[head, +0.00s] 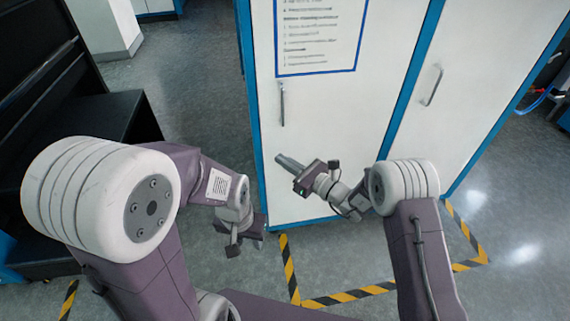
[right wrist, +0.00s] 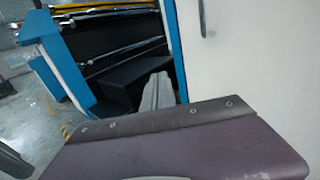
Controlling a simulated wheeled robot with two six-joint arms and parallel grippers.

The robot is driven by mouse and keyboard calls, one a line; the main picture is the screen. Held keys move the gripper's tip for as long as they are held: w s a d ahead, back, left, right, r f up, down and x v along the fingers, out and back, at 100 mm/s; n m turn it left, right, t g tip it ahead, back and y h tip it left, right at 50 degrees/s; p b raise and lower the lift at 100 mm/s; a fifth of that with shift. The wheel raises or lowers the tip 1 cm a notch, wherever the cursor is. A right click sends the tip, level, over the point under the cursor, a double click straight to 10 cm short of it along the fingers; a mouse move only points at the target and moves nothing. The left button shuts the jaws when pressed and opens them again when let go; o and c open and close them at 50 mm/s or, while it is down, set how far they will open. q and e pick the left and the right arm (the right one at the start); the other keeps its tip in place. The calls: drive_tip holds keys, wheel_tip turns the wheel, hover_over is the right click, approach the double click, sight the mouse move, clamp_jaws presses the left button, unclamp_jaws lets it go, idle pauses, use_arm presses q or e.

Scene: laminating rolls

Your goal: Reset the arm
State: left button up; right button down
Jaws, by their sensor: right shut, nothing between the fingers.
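My right gripper (head: 283,161) points to the left in the head view, in front of the white cabinet (head: 400,45). Its fingers are together with nothing between them. They also show as a grey shape in the right wrist view (right wrist: 157,92). My left gripper (head: 257,238) is lower, near the cabinet's bottom left corner, and points away and down. Its fingers are mostly hidden behind its wrist, so I cannot tell whether they are apart. I see no object held by the right gripper.
The cabinet has blue edges, door handles and a printed sheet (head: 318,35). Yellow and black floor tape (head: 345,297) runs in front of it. A black rack (head: 75,125) stands at the left and shows with blue framing in the right wrist view. Grey floor (head: 195,90) lies between rack and cabinet.

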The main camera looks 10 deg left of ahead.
drive_tip(key=shift+s+d, duration=0.35)
drive_tip(key=shift+s, duration=0.35)
